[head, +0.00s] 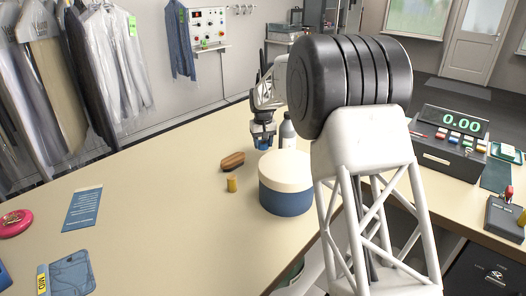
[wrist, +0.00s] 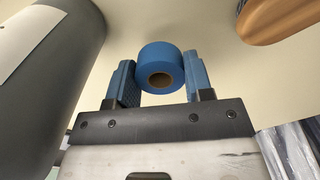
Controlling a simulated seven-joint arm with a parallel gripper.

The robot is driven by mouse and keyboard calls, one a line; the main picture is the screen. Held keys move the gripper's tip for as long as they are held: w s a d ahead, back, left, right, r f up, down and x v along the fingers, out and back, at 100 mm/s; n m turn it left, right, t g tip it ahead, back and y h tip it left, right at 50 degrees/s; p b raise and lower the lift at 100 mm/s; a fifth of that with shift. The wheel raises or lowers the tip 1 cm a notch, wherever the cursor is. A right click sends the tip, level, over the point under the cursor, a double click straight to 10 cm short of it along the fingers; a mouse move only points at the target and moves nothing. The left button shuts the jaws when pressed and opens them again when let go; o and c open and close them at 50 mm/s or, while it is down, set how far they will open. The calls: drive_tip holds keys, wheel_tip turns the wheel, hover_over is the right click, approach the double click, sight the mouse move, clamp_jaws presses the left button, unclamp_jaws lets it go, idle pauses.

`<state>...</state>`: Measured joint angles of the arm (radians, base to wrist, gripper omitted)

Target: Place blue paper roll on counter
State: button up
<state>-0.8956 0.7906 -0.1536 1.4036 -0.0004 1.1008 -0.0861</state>
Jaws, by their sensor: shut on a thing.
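The blue paper roll (wrist: 160,62) is between the two blue finger pads of my gripper (wrist: 160,80) in the wrist view. My gripper is shut on it, and the roll's cardboard core faces the camera. In the head view the roll (head: 263,146) shows small and partly hidden below my gripper (head: 263,141). The roll is over the cream counter (head: 160,175), just behind the blue and cream round box. I cannot tell whether it touches the counter.
A round box (head: 285,196) stands in front of my gripper. A grey bottle (head: 288,132) is close on the right. A wooden brush (head: 232,162) and a yellow spool (head: 232,184) lie left of the box. The counter's left middle is clear. A cash register (head: 447,150) stands far right.

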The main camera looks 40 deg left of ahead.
sight(263, 142)
drive_tip(key=shift+f, duration=1.85)
drive_tip(key=shift+f, duration=0.1)
drive_tip(key=o, duration=0.9)
wheel_tip(263, 142, up, 12)
drive_tip(key=shift+r, duration=0.1)
